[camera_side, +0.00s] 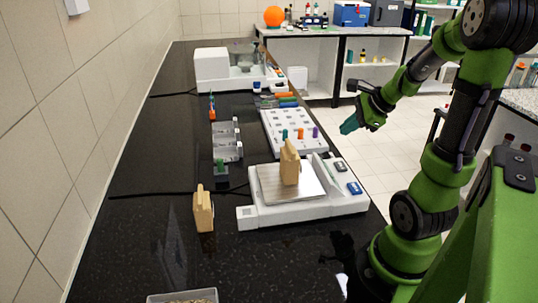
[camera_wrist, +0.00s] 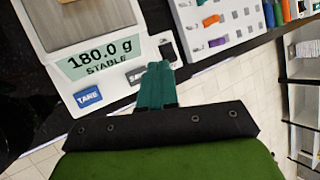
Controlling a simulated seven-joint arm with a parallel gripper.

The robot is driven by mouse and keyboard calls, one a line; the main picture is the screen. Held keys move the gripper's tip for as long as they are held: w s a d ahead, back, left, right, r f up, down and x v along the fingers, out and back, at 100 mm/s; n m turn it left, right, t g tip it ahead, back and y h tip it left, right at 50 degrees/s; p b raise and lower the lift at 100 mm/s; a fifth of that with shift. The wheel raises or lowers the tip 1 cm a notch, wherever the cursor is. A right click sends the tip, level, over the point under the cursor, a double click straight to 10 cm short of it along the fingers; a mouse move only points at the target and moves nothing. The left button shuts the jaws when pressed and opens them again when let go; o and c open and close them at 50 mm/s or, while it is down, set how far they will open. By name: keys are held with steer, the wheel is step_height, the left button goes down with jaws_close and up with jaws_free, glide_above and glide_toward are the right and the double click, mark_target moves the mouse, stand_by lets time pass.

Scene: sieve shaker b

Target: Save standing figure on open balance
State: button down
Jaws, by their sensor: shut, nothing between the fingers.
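The open balance (camera_side: 330,205) is white with a flat metal pan (camera_side: 270,190). A tan wooden block (camera_side: 289,163) stands upright on the pan. In the wrist view, the balance display (camera_wrist: 100,55) reads "180.0 g STABLE". A blue TARE button (camera_wrist: 88,97) is below the display. A grey button (camera_wrist: 136,76), label partly hidden, and a dark button (camera_wrist: 168,50) are to its right. My gripper (camera_side: 347,127) is shut and empty, in the air beyond the bench's right edge. In the wrist view, its teal fingertips (camera_wrist: 158,68) appear beside the grey button.
Another tan wooden block (camera_side: 203,211) stands on the black bench left of the balance. A white pegboard (camera_side: 280,122) with coloured pegs lies behind the balance. The front left bench is mostly clear.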

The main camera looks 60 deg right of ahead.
mark_target(342, 166)
steer(key=shift+f, duration=4.4)
steer(key=shift+f, duration=0.45)
steer(key=shift+f, duration=0.45)
steer(key=shift+r, duration=0.9)
steer(key=shift+r, duration=2.5)
